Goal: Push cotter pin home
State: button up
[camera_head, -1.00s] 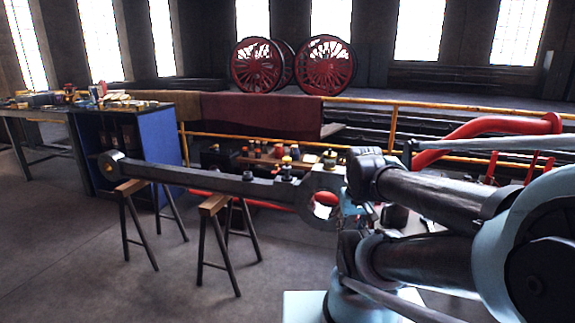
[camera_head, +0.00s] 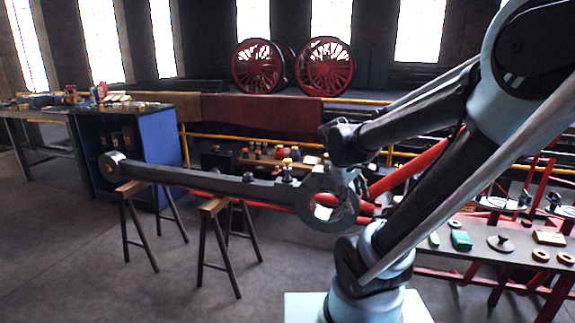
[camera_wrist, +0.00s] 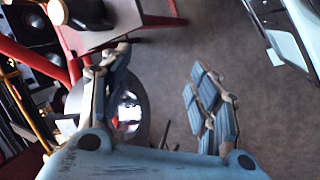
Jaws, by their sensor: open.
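A long dark connecting rod (camera_head: 215,184) lies across two trestles. Its large ring end (camera_head: 315,223) is at the right, and the ring also shows in the wrist view (camera_wrist: 75,104), partly behind a finger. My gripper (camera_head: 352,183) is at the upper right side of the ring in the head view; contact cannot be told. In the wrist view my gripper (camera_wrist: 160,65) is open, its fingers wide apart with nothing held between them. I cannot make out the cotter pin in either view. Thin dark prongs (camera_wrist: 166,133) show low between the fingers, too small to identify.
Trestles (camera_head: 213,206) stand under the rod. A parts table (camera_head: 490,243) with several small items is at the right. A blue cabinet (camera_head: 161,155) and a yellow rail (camera_head: 235,138) are behind. The floor at front left is clear.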

jog(key=w+a+r+n+t+h, duration=0.1)
jog(key=w+a+n+h, duration=0.15)
jog(key=w, duration=0.35)
jog(key=w+a+r+n+t+h, duration=0.1)
jog(key=w+r+n, duration=0.15)
jog(key=w, duration=0.35)
jog(key=n+t+h, duration=0.5)
jog(key=n+t, duration=0.3)
jog(key=n, duration=0.6)
send_near(287, 160)
jog(key=x, duration=0.7)
jog(key=f+x, duration=0.1)
jog(key=x, duration=0.2)
jog(key=shift+w+d, duration=0.1)
jog(key=shift+w, duration=0.1)
jog(key=shift+c, duration=0.5)
